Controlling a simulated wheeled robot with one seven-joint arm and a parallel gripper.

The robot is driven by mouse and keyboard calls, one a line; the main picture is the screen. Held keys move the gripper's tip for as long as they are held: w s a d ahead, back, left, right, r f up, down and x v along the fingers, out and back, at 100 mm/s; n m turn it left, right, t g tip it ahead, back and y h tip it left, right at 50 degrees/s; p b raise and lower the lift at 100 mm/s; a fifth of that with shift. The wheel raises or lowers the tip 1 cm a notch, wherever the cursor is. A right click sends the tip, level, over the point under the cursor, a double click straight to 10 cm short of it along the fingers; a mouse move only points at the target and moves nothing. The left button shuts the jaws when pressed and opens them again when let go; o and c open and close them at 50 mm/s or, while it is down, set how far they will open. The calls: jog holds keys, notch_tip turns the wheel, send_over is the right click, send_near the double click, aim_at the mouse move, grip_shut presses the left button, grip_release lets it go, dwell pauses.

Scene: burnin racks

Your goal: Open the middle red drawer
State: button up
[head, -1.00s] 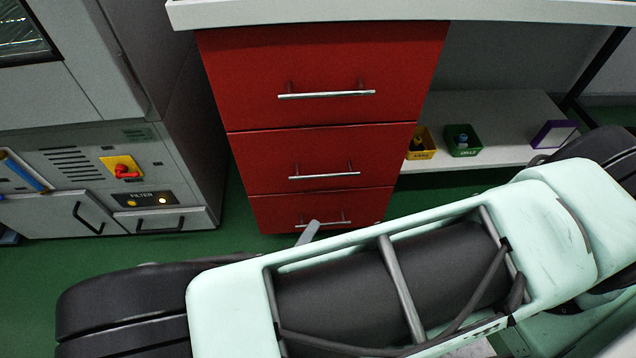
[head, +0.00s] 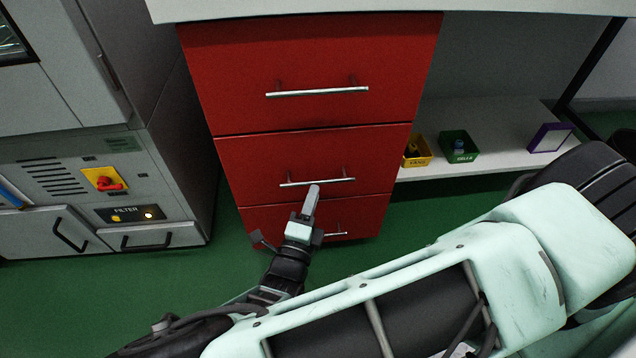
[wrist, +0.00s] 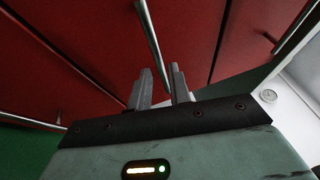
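The red drawer unit shows three stacked drawers in the head view. The middle red drawer (head: 250,165) is closed, flush with the others, and has a silver bar handle (head: 330,181). My gripper (head: 313,190) is just in front of this handle, its tip overlapping the bar's lower edge in the picture. In the wrist view, my gripper's two fingers (wrist: 160,84) are apart, with a bar handle (wrist: 150,35) running toward the gap between them. I cannot tell whether the fingers touch the bar. The gap looks otherwise empty.
The top drawer (head: 230,75) and bottom drawer (head: 265,222) are closed. A white worktop (head: 300,8) overhangs the unit. A grey cabinet (head: 70,175) stands at left. A shelf at right holds a yellow bin (head: 417,152) and a green bin (head: 459,147). Green floor (head: 170,290) lies in front.

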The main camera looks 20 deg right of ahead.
aim_at(318, 182)
jog(key=shift+b+x, duration=0.35)
jog(key=shift+x, duration=2.15)
jog(key=shift+a, duration=0.1)
grip_shut()
